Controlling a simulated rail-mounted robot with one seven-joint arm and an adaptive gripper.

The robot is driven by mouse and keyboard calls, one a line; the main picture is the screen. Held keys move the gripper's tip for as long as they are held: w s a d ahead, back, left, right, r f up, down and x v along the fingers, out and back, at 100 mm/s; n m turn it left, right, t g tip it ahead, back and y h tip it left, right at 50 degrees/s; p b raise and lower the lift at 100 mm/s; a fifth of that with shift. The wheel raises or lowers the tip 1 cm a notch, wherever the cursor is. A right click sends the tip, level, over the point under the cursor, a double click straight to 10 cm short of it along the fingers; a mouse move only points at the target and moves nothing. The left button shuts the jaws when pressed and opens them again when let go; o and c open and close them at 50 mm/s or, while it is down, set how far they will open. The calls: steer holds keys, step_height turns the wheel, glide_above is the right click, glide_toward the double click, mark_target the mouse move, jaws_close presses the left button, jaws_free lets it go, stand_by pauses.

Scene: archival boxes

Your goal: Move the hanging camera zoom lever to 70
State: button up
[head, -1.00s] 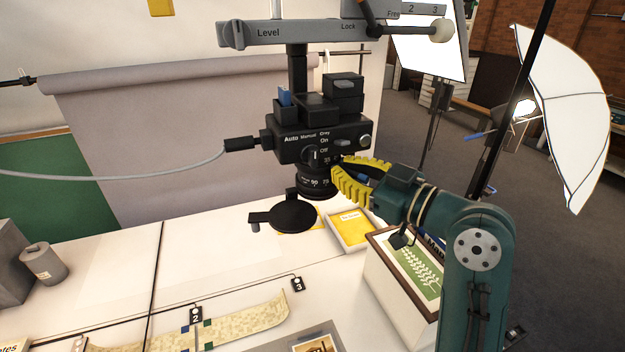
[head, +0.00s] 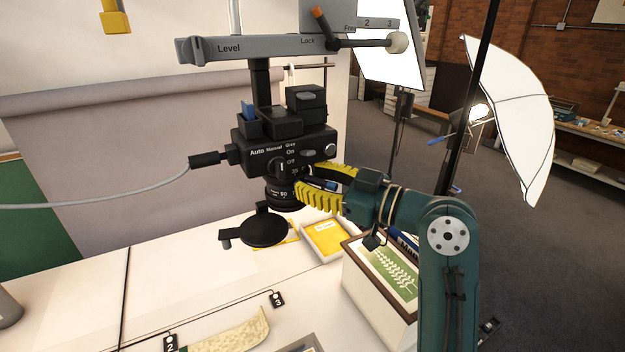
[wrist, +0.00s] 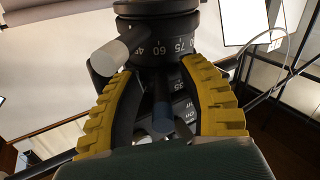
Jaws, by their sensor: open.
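The hanging camera (head: 290,147) is black, with its lens (head: 281,192) pointing down. A lever with a pale grey tip (wrist: 108,57) sticks out from the ring, outside my left finger. A lever with a dark blue tip (wrist: 163,117) lies between the fingers; I cannot tell which lever is the zoom lever. My gripper (head: 306,180) has yellow ribbed fingers, open beside the lens. In the wrist view the fingers (wrist: 158,77) stand apart; contact with either lever is unclear.
A grey bracket (head: 265,49) holds the camera from above, and a cable (head: 110,203) leaves it leftward. A round black disc (head: 264,231) hangs below the lens.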

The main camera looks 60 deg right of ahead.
steer(key=s, duration=1.2)
steer(key=shift+a, duration=0.3)
